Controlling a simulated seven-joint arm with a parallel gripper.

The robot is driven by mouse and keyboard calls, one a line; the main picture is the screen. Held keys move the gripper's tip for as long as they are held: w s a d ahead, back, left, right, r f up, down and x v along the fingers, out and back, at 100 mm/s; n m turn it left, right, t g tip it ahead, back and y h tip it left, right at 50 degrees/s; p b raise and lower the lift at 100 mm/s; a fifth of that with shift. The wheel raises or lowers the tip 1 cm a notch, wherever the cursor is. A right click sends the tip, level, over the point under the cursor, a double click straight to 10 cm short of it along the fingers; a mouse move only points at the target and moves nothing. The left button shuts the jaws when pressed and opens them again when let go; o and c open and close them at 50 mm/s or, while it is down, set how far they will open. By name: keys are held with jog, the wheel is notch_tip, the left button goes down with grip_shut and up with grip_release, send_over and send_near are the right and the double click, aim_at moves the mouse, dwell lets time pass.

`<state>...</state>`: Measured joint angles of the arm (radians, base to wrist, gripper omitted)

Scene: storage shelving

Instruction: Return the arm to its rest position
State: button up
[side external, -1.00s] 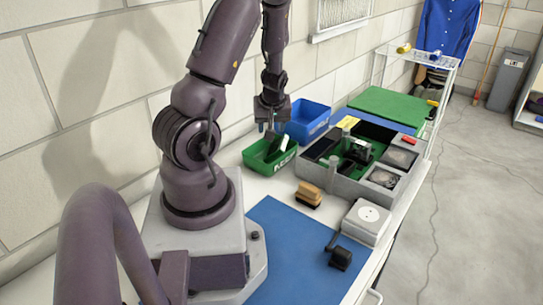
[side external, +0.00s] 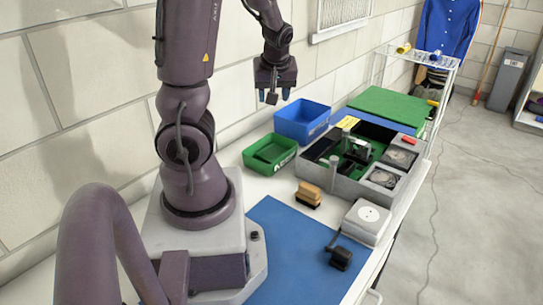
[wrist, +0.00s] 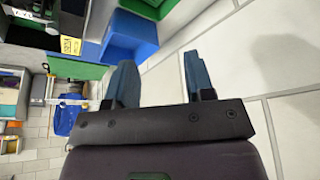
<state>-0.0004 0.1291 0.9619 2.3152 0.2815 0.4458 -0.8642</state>
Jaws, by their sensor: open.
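My gripper (side external: 274,97) hangs in the air near the wall, above and behind the bins, with its fingers pointing down. In the wrist view its two blue fingers (wrist: 160,80) stand apart with nothing between them. My arm is raised and bent at the elbow. The green bin (side external: 270,165) and the blue bin (side external: 302,138) sit on the white table below the gripper, clear of it. I cannot make out any separate item inside the green bin.
A grey organizer (side external: 313,174) with a green inside holds dark parts. A wooden-topped brush (side external: 308,193), a white box (side external: 366,222) and a small black item (side external: 341,258) lie nearer, around the blue mat (side external: 290,235). The wall (side external: 70,90) runs close behind.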

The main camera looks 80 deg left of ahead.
jog(key=shift+d+r, duration=0.1)
jog(key=shift+r, duration=0.15)
dwell(0.3)
jog(key=w+d+r+m+t+h, duration=0.1)
jog(key=w+d+m+h, duration=0.1)
jog(key=d+m, duration=0.4)
jog(key=w+d+r+m+t+h, duration=0.1)
jog(key=w+d+r+m+h, duration=0.2)
jog(key=d, duration=0.5)
jog(key=s+d+r+m+t, duration=0.1)
jog(key=d+r+m, duration=0.3)
jog(key=d, duration=0.3)
jog(key=s+d+r+m+t, duration=0.1)
jog(key=d+r+m+t, duration=0.1)
jog(key=d+m, duration=0.3)
jog(key=shift+d+r+t+y, duration=0.3)
jog(key=shift+d+r, duration=0.6)
jog(key=shift+d, duration=0.2)
